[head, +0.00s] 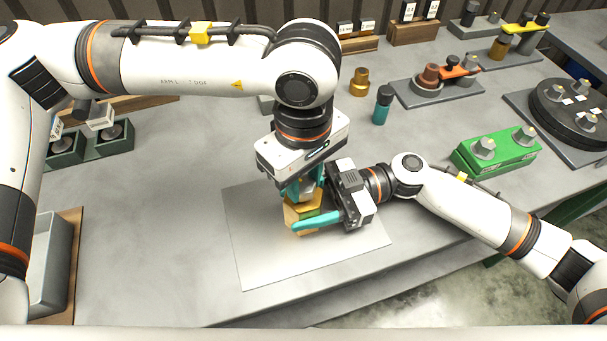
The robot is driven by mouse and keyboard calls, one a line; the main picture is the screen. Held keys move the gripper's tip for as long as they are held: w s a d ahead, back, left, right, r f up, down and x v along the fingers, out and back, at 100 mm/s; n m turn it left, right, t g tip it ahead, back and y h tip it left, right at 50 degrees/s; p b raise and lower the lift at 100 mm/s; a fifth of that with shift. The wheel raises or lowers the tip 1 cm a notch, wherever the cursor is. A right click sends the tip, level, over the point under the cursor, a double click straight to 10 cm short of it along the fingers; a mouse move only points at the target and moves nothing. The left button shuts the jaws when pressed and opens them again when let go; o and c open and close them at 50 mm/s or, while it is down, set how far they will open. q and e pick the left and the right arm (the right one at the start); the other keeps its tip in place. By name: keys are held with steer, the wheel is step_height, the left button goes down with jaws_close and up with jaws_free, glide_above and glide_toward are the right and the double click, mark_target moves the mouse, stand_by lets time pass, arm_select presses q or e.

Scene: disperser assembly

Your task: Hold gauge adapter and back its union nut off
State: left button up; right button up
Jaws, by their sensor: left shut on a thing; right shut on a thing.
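The gauge adapter, with its brass hexagonal union nut (296,214), is over the light grey mat (257,262) in the middle of the table. My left gripper (303,190) points down from above and is shut on the upper part, which its teal fingers and body mostly hide. My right gripper (305,216) comes in from the right, low over the mat, and is shut around the brass hexagonal part. One teal finger shows along its front side. The two grippers are very close together. I cannot tell whether the nut and adapter are apart.
A green block with hex fittings (497,151) stands at the right. A black round fixture (568,108) is at far right, a grey bin (52,262) at far left. The table left of the mat is clear.

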mark_target(304, 184)
arm_select(q)
steer(key=n, duration=0.5)
steer(key=shift+n, duration=0.3)
steer(key=n, duration=0.5)
steer(key=shift+n, duration=0.3)
steer(key=o, duration=1)
steer(key=shift+r, duration=0.1)
step_height(304, 184, up, 12)
steer(key=shift+f, duration=0.1)
